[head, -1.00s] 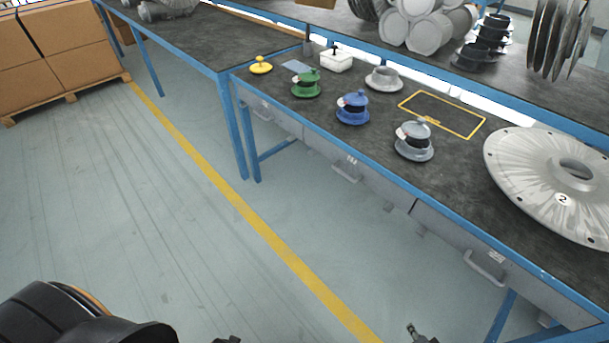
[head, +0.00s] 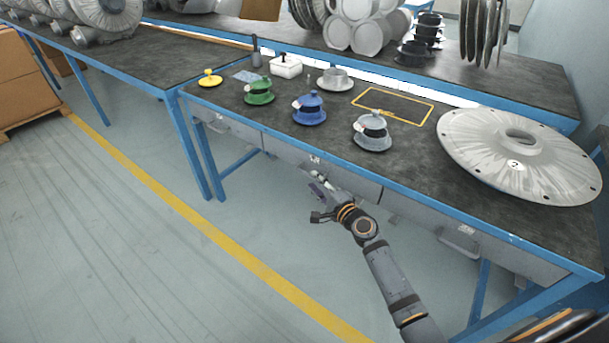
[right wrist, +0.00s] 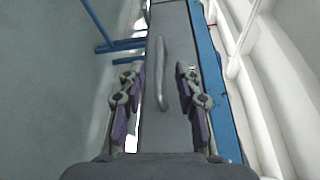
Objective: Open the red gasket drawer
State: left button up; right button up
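Several grey drawers hang under the front edge of the bench. None shows a red colour, and their small labels are unreadable, so I cannot tell which is the red gasket drawer. My right gripper (head: 318,187) is in front of the middle drawer (head: 285,149), whose handle is largely hidden behind it. In the right wrist view this grey drawer front (right wrist: 178,40) looks shut, with its bar handle (right wrist: 161,75) between the spread fingers of my right gripper (right wrist: 160,90). The fingers are apart and do not appear to touch the handle. My left gripper is not in view.
The blue-framed bench top (head: 240,112) carries green (head: 259,92), blue (head: 309,108) and grey (head: 373,131) flanged parts near its front edge. A large grey disc (head: 520,155) lies at the right. The floor (head: 130,250) in front of the bench is clear.

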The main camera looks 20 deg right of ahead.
aim_at(307, 173)
jog(key=x, duration=0.4)
jog(key=shift+w+f+b, duration=0.1)
jog(key=shift+w+b, duration=0.25)
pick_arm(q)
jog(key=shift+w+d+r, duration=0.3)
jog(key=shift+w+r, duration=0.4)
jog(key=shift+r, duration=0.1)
pick_arm(e)
jog(key=shift+w+a, duration=0.15)
jog(key=shift+w, duration=0.25)
jog(key=shift+c, duration=0.4)
grip_shut()
